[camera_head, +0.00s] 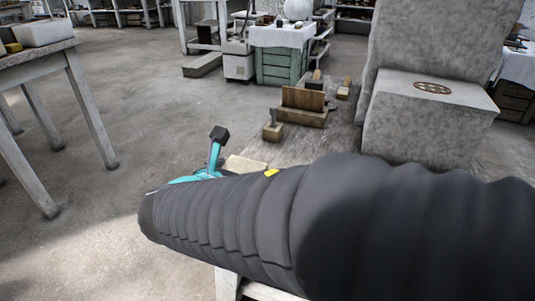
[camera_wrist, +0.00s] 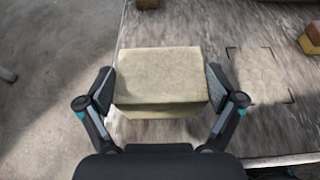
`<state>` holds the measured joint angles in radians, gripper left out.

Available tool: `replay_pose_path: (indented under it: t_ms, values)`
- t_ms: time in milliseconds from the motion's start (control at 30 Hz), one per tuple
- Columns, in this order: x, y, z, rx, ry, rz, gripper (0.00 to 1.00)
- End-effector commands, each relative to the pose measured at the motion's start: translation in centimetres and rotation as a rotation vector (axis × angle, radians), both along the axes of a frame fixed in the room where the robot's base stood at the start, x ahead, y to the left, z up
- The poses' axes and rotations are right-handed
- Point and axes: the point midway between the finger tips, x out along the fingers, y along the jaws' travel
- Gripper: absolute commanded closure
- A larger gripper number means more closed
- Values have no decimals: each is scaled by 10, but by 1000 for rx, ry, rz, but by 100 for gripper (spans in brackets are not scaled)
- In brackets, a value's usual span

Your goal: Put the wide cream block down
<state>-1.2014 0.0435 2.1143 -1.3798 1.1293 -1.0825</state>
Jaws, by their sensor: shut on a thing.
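The wide cream block (camera_wrist: 160,76) is between the two fingers of my gripper (camera_wrist: 162,90) in the wrist view. Both finger pads touch its sides, and the gripper is shut on it. The block looks level, over or on the left edge of a grey worn table top (camera_wrist: 265,130); I cannot tell whether it touches the top. In the head view a pale piece of the block (camera_head: 245,164) shows past my arm beside the teal and black gripper part (camera_head: 212,160). My dark sleeved arm hides most of the gripper and the near table.
On the table top stand a wooden block with an upright board (camera_head: 302,105), a small wooden piece (camera_head: 272,131) and a large grey stone block (camera_head: 425,120). A thin rectangular outline (camera_wrist: 262,75) marks bare top right of the held block. Open floor lies left.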

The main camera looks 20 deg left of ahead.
Motion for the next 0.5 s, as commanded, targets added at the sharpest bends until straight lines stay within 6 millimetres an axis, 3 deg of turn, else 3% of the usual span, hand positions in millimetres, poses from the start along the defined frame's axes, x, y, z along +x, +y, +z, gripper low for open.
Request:
replay_pose_path:
  t_ms: [167,500]
  values:
    - [0,0,-23,-1,-1,-1,77]
    - [0,0,-25,1,-2,0,77]
